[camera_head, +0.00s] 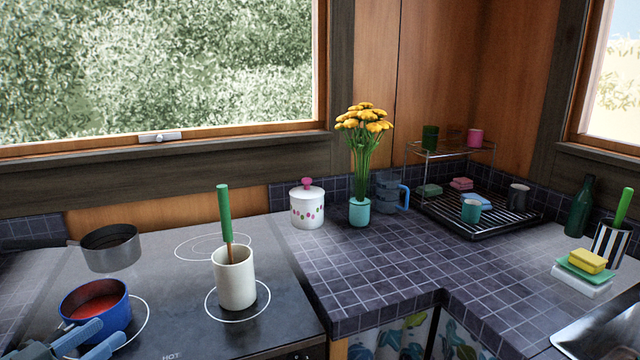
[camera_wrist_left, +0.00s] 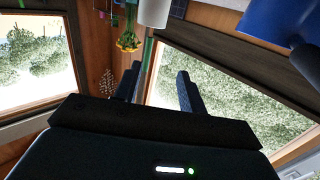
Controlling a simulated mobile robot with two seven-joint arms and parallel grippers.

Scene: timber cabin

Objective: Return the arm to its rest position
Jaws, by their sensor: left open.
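My left gripper (camera_head: 110,332) comes in at the bottom left of the head view, by the front of the blue pot. Its two blue-grey fingers are apart with nothing between them. In the left wrist view, where the scene is upside down, the open fingers (camera_wrist_left: 159,73) are also empty. The blue pot (camera_head: 95,305) holds red contents and sits on the stove's front left; part of it shows in the wrist view (camera_wrist_left: 270,20). The gripper partly overlaps its lower side in the picture; I cannot tell whether they touch. My right gripper is not in view.
A cream crock (camera_head: 235,282) with a green-handled utensil (camera_head: 225,212) stands on the stove, right of the pot. A grey pan (camera_head: 111,256) is behind the pot. A white lidded jar (camera_head: 307,210) and flower vase (camera_head: 360,212) stand farther back. The tiled counter's middle is clear.

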